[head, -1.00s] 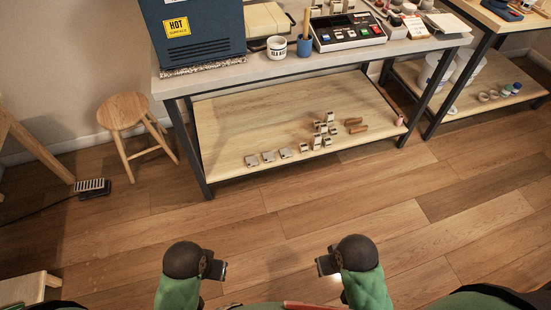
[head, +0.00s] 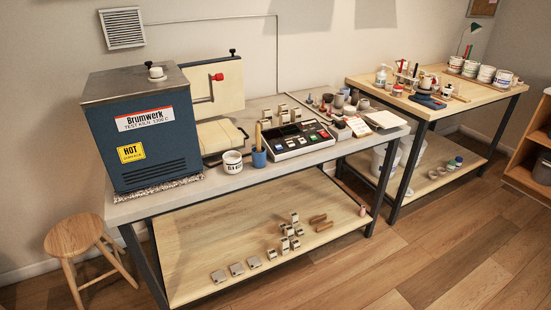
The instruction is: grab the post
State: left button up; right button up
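I cannot tell for certain which thing is the post. Several small pale block-like pieces (head: 291,232) stand grouped on the lower wooden shelf. Two brown rounded pieces (head: 320,223) lie just right of them. Three flat grey squares (head: 237,269) lie in a row to the left on the same shelf. More pale upright pieces (head: 283,113) stand on the bench top behind the control box. Neither of my grippers is in the head view now.
A blue kiln (head: 150,128) with a hot-surface label stands on the grey bench top (head: 180,200). A control box (head: 297,140), a mug (head: 233,162) and a blue cup (head: 259,157) stand right of it. A wooden stool (head: 76,240) is at left. Floor at lower right is clear.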

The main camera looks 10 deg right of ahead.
aim_at(267, 112)
jog(key=i+z, duration=0.25)
jog(key=i, duration=0.35)
jog(key=i+j+z, duration=0.2)
jog(key=i, duration=0.4)
jog(key=l, duration=0.1)
